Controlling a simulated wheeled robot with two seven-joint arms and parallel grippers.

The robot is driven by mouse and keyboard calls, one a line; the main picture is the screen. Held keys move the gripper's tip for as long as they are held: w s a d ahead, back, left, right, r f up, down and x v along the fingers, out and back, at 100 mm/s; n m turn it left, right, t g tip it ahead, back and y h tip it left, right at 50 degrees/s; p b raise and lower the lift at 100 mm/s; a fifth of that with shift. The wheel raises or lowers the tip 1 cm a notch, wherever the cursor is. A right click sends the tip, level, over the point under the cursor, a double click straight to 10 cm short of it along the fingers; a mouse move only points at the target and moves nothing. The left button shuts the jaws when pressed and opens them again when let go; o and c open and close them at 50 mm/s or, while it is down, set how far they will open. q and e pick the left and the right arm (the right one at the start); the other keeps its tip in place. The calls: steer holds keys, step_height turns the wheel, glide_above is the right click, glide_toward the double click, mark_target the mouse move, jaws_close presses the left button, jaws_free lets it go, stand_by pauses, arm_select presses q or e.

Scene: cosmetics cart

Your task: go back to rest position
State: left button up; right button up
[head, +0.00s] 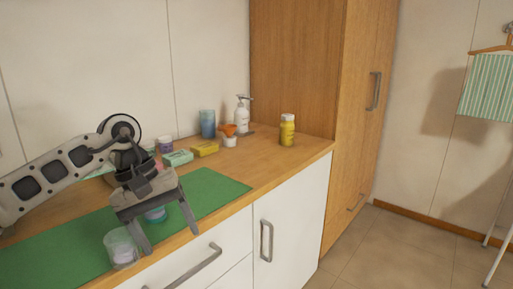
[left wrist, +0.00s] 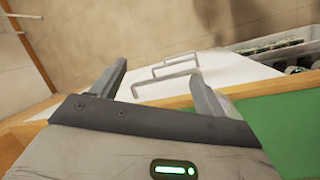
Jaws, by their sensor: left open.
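My left gripper (head: 170,240) hangs over the front edge of the wooden counter, its two fingers spread apart with nothing between them. It also shows in the left wrist view (left wrist: 158,74), open and empty, facing the white cabinet front and its handles. A green mat (head: 215,188) lies under and behind it. A clear cup (head: 121,246) with pale contents stands on the mat just left of the fingers. My right gripper is in neither view.
A tall wooden cabinet (head: 350,100) rises at the right end.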

arm_select(q)
steer(key=s+d+n+t+h, duration=0.2)
steer(key=s+d+n+h, duration=0.2)
steer(key=d+n+h, duration=0.6)
steer(key=s+d+n+t+h, duration=0.2)
steer(key=s+d+n+h, duration=0.3)
steer(key=d+n+h, duration=0.6)
steer(key=w+a+f+n+t+y, duration=0.1)
steer(key=a+f+n+t+y, duration=0.6)
steer(key=n, duration=1)
steer(key=a+f+n+t+y, duration=0.65)
steer(key=n+y, duration=0.35)
steer(key=n, duration=0.7)
steer(key=s+a+f+n+g+y, duration=0.2)
steer(key=s+f+n+g, duration=0.1)
steer(key=s+f+n, duration=0.2)
steer(key=s+a+f+n+g+y, duration=0.2)
steer(key=s+a+f+n+g, duration=0.1)
steer(key=s+f+n, duration=0.3)
steer(key=shift+s+f+n, duration=0.3)
steer(key=shift+f+n, duration=0.1)
steer(key=shift+f, duration=0.55)
